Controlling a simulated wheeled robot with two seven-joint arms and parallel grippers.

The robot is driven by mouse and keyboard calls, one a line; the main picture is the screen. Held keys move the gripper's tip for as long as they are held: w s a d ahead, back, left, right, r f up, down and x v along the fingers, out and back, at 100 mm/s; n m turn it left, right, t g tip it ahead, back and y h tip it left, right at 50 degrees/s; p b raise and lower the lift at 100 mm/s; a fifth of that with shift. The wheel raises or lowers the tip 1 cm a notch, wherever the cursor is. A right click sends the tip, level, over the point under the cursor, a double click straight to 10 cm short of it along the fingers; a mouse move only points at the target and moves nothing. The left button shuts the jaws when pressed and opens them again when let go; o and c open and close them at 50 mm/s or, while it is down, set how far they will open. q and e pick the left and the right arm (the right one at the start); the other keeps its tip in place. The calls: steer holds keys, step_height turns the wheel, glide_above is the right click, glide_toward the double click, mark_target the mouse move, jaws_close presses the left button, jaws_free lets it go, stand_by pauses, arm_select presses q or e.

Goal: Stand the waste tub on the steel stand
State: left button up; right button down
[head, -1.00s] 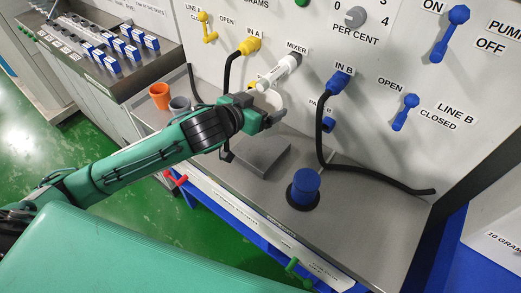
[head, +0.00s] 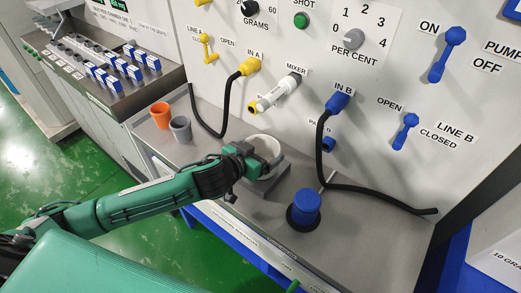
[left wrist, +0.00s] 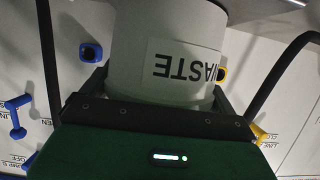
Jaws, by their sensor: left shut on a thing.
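The waste tub (head: 266,145) is a white round tub, held between the fingers of my left gripper (head: 258,160). In the left wrist view the tub (left wrist: 150,60) fills the upper middle, its WASTE label upside down in the picture, with a finger on each side. I cannot tell whether the tub's base touches the stand. My right gripper is not in view.
The white mixer tube (head: 277,93) juts from the panel above and behind the tub. A black hose (head: 322,150) runs down to the right. A blue-topped cylinder (head: 306,205) stands right of the stand. An orange cup (head: 160,115) and a grey cup (head: 181,129) stand left.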

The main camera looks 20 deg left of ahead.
arm_select(q)
steer(key=shift+f, duration=0.15)
steer(key=o, duration=0.8)
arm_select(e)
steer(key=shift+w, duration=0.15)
arm_select(q)
steer(key=shift+s+r, duration=0.2)
steer(key=b+v, duration=0.1)
steer(key=v, duration=1)
steer(key=shift+s+a+r, duration=0.2)
steer(key=shift+s, duration=0.05)
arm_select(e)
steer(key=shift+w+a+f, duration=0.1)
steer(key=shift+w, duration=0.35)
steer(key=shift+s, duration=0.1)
